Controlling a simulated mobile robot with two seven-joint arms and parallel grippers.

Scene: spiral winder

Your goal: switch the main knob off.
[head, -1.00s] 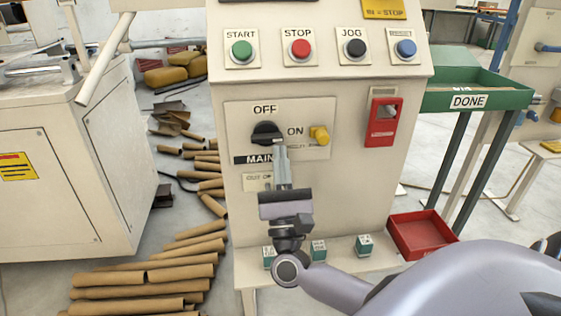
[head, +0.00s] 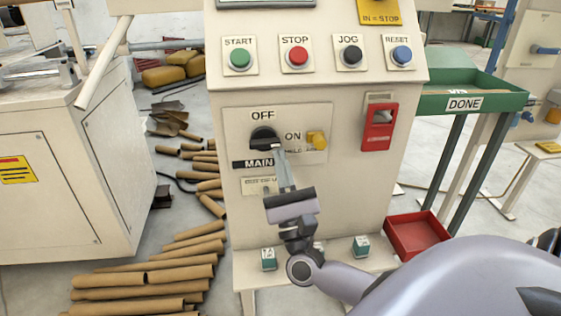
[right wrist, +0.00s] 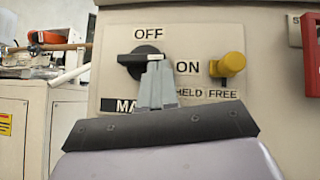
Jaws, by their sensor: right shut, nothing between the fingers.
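The black main knob (head: 263,138) sits on a cream panel between an OFF label above and an ON label to its right. In the right wrist view the knob (right wrist: 140,60) lies about sideways, with a white mark at its right end toward ON. My right gripper (head: 280,150) is shut and empty. Its fingertips (right wrist: 156,68) are at the knob's right end and partly cover it; I cannot tell whether they touch. My left gripper is not in view.
A yellow knob (head: 317,139) sits close on the right, with a red holder (head: 380,127) beyond it. START, STOP, JOG and RESET buttons are above. Cardboard tubes (head: 150,281) lie on the floor at left. A red bin (head: 416,234) stands at lower right.

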